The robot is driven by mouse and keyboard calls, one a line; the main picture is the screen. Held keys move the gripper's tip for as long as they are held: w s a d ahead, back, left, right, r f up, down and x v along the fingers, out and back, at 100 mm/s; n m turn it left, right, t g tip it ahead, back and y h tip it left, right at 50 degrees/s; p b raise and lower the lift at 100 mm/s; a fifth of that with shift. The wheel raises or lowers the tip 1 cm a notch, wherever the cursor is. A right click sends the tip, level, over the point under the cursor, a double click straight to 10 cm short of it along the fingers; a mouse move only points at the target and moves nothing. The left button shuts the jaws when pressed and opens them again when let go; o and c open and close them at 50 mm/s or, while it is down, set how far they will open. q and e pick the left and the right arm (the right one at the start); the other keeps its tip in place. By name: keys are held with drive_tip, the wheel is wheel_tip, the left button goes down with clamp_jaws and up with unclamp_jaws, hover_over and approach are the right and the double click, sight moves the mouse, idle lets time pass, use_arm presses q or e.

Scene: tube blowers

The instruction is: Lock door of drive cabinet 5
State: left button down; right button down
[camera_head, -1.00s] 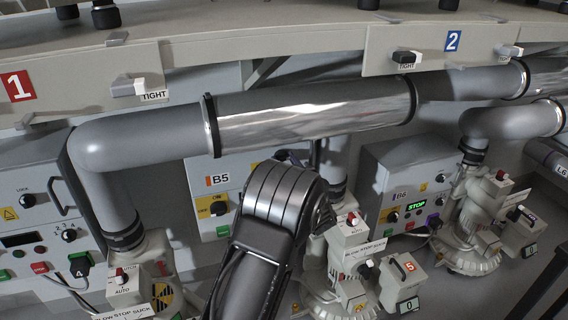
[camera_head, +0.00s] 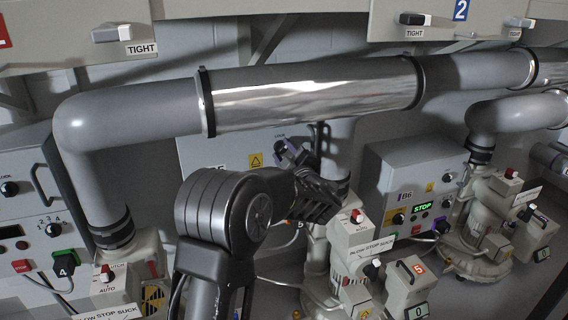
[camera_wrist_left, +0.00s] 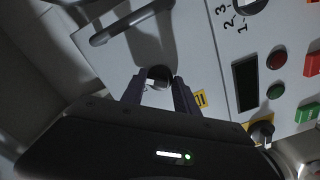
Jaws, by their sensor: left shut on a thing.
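Drive cabinet 5 is the grey box (camera_head: 212,150) behind the large pipe, with its B5 label partly hidden by my arm. Its lock knob sits at the upper right of its front, under a small LOCK label (camera_head: 280,136). My left gripper (camera_head: 290,154) is at this knob. In the left wrist view, the purple fingers of my left gripper (camera_wrist_left: 157,88) are shut on the dark round lock knob (camera_wrist_left: 159,74). The door handle (camera_wrist_left: 130,23) is beside it. Most of the cabinet's lower front is hidden by my arm in the head view. My right gripper is not in view.
A thick pipe (camera_head: 310,95) runs just above the cabinet, and a vertical pipe stands right of the gripper. A blower (camera_head: 350,240) stands below. Cabinet B6 (camera_head: 385,165) is at the right. Another cabinet (camera_head: 25,170) is at the left.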

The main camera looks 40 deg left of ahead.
use_arm(q)
drive_tip(key=n+b, duration=0.1)
drive_tip(key=b, duration=0.1)
drive_tip(key=n+b, duration=0.1)
drive_tip(key=n, duration=0.1)
drive_tip(key=n+b, duration=0.2)
drive_tip(key=shift+w+d+r+b, duration=0.15)
drive_tip(key=shift+d+r+b, duration=0.1)
drive_tip(key=shift+b, duration=0.1)
drive_tip(key=shift+a+r+n+b, duration=0.1)
drive_tip(key=shift+r+n+b, duration=0.15)
drive_tip(key=shift+n+b, duration=0.9)
drive_tip(key=c, duration=1.2)
unclamp_jaws()
drive_tip(key=shift+o, duration=0.5)
drive_tip(key=shift+a+f, duration=0.1)
drive_tip(key=shift+f, duration=0.1)
drive_tip(key=shift+s, duration=0.25)
